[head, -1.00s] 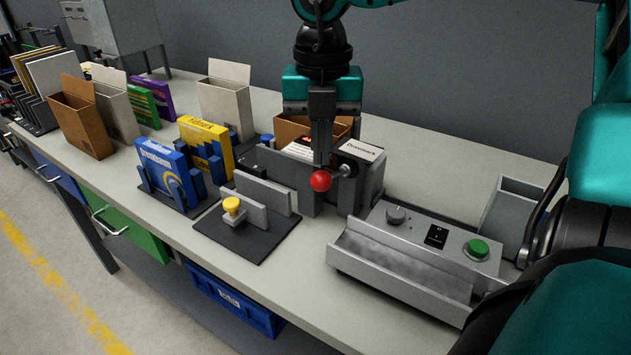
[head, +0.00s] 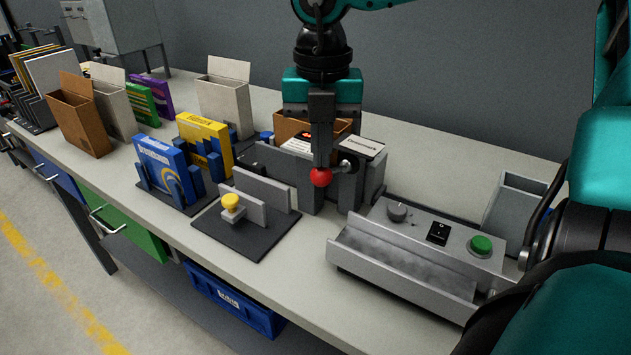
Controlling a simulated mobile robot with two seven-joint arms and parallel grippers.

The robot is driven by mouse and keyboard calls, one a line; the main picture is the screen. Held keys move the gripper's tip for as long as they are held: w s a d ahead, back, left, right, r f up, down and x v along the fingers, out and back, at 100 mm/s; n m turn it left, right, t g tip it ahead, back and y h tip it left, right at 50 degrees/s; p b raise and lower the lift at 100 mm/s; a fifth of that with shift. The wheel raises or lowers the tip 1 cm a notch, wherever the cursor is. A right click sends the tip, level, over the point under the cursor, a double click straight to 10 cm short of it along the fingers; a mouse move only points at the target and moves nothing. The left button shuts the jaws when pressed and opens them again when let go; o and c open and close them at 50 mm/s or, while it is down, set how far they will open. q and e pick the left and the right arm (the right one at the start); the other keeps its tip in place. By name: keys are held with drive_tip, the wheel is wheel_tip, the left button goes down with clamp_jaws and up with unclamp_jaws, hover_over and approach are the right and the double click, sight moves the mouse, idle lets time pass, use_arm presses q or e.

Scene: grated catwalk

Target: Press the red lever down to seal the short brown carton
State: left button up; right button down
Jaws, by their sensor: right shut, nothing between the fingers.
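The red lever's round red knob (head: 320,177) sits at the front of a grey sealing fixture (head: 372,185), on a short metal arm. My right gripper (head: 321,160) is shut and empty, pointing down, with its fingertips at the top of the knob. I cannot tell whether they touch it. The short brown carton (head: 292,127) stands in the fixture behind the gripper. Its upper part shows, and my gripper hides part of it. A labelled pale piece (head: 361,147) lies at the fixture's right top. My left gripper is not in view.
A grey control box with a green button (head: 481,245) and a trough stands right of the fixture. A dark plate with a yellow knob (head: 231,201) is at front left. Blue (head: 165,170) and yellow (head: 203,135) boxes stand in racks further left. A taller brown carton (head: 78,122) stands beyond.

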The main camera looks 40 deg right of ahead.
sight(322, 184)
drive_tip(key=shift+f+b, duration=0.3)
drive_tip(key=shift+f, duration=0.1)
drive_tip(key=shift+f+b, duration=1.95)
drive_tip(key=shift+b, duration=0.05)
drive_tip(key=shift+f+b, duration=0.85)
drive_tip(key=shift+b, duration=0.05)
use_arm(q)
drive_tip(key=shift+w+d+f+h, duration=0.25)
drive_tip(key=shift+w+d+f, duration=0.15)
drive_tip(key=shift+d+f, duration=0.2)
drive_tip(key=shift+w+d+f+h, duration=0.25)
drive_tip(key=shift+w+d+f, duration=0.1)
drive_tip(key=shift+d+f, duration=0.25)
use_arm(e)
drive_tip(key=shift+r, duration=0.1)
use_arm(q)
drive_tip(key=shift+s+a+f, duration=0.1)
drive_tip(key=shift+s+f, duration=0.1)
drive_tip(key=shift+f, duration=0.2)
use_arm(e)
drive_tip(key=shift+s, duration=0.1)
